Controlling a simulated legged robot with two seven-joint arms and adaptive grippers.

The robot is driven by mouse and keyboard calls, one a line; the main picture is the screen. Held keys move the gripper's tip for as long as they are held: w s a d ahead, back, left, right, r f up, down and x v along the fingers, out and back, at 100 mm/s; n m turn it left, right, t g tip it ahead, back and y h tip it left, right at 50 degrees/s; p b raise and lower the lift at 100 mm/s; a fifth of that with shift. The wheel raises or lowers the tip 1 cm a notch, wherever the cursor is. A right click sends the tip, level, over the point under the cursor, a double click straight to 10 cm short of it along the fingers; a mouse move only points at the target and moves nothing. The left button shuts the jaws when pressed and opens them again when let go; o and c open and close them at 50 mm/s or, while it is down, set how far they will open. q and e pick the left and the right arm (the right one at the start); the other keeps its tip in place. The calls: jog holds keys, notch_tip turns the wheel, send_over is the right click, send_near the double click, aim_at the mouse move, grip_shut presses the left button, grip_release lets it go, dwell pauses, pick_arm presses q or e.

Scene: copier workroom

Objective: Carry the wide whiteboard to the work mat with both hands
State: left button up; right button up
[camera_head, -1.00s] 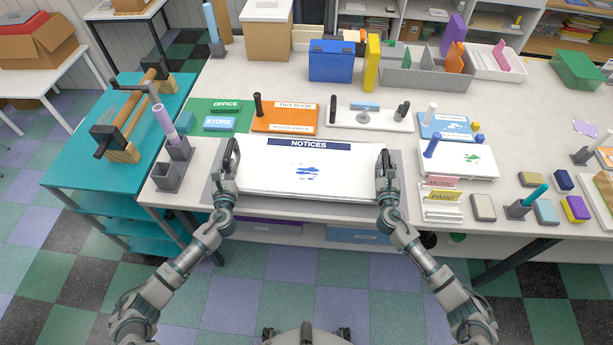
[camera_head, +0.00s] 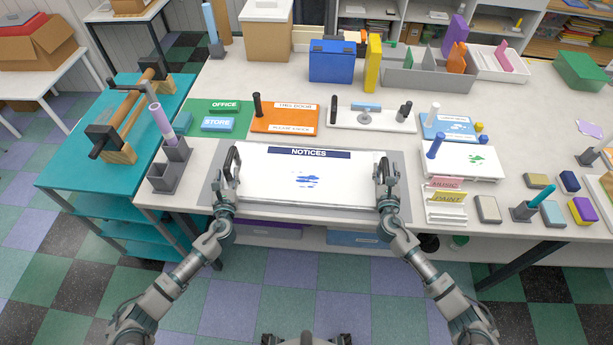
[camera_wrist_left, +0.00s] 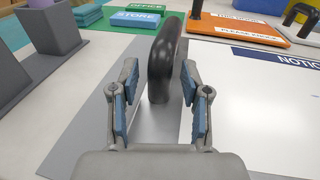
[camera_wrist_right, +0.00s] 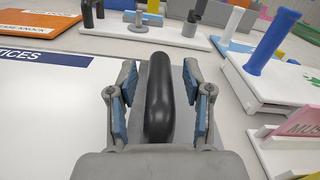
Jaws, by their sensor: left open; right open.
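The wide whiteboard (camera_head: 345,178) has a dark blue NOTICES strip and a blue smudge. It lies face up over a grey mat (camera_head: 407,200) at the table's front edge. Its black left handle (camera_wrist_left: 166,58) stands between the separated finger pads of my left gripper (camera_wrist_left: 158,100). Its black right handle (camera_wrist_right: 160,95) stands between the parted pads of my right gripper (camera_wrist_right: 160,105). Both grippers are open around the handles, with gaps showing beside them. Much of the mat is hidden under the board.
Grey pen holders (camera_head: 167,170) stand left of the mat. An orange sign (camera_head: 285,118) and a white handled board (camera_head: 385,122) lie behind it. A smaller whiteboard (camera_head: 470,160) and a card rack (camera_head: 445,203) stand close on the right. The teal cart (camera_head: 75,165) is further left.

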jog(key=shift+s, duration=0.2)
pick_arm(q)
jog(key=s+d, duration=0.1)
jog(key=s, duration=1)
jog(key=shift+r, duration=0.25)
pick_arm(e)
jog(key=s, duration=0.7)
jog(key=s+a, duration=0.1)
jog(key=s, duration=0.3)
jog(key=shift+s, duration=0.3)
pick_arm(q)
jog(key=shift+s, duration=0.1)
jog(key=shift+s, duration=0.1)
pick_arm(e)
jog(key=shift+f, duration=0.1)
